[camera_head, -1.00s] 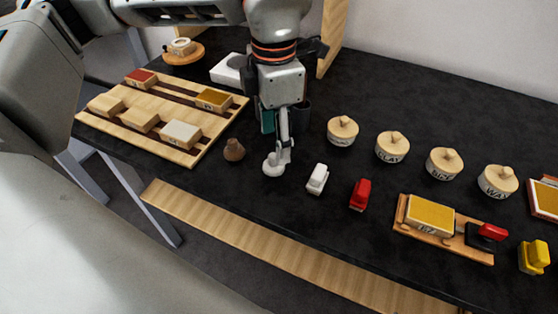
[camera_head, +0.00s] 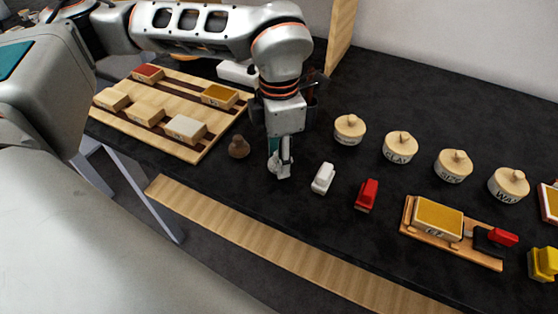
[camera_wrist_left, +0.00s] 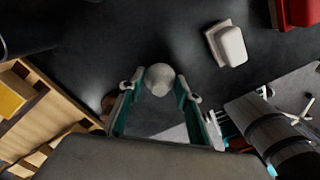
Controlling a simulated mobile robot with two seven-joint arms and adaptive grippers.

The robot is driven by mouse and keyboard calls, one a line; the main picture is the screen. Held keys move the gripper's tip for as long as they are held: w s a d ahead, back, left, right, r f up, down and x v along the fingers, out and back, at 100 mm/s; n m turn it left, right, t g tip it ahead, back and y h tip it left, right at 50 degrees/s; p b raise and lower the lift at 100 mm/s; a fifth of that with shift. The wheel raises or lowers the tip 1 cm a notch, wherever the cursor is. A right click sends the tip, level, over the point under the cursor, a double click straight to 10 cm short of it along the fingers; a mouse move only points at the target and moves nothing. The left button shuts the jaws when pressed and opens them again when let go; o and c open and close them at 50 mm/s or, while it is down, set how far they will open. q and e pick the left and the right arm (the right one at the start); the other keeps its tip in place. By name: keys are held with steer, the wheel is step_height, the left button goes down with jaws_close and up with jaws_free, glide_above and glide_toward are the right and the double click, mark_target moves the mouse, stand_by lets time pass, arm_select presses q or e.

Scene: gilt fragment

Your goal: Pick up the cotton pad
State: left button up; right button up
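The cotton pad (camera_wrist_left: 159,79) shows in the left wrist view as a pale, rounded lump on the dark tabletop. It lies between the two spread fingers of my left gripper (camera_wrist_left: 158,88), with a gap visible on each side. In the head view my left gripper (camera_head: 281,168) points down, low over the table, and largely hides the pad. The pale fingertips are hard to tell from it there. I cannot tell how high the fingertips are above the table.
A brown knob-like piece (camera_head: 239,147) stands just left of the gripper. A white block-shaped piece (camera_head: 323,178) and a red one (camera_head: 367,195) stand to its right. A slatted wooden tray (camera_head: 165,83) with blocks lies left. Several lidded pots stand at the right.

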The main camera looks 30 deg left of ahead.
steer(key=shift+s, duration=0.15)
arm_select(q)
steer(key=shift+r, duration=0.2)
step_height(320, 180, up, 20)
steer(key=p, duration=0.2)
steer(key=shift+f+p, duration=0.15)
steer(key=shift+p, duration=0.2)
arm_select(e)
steer(key=shift+s+a+r, duration=0.25)
steer(key=shift+a+r, duration=0.1)
steer(key=shift+r, duration=0.3)
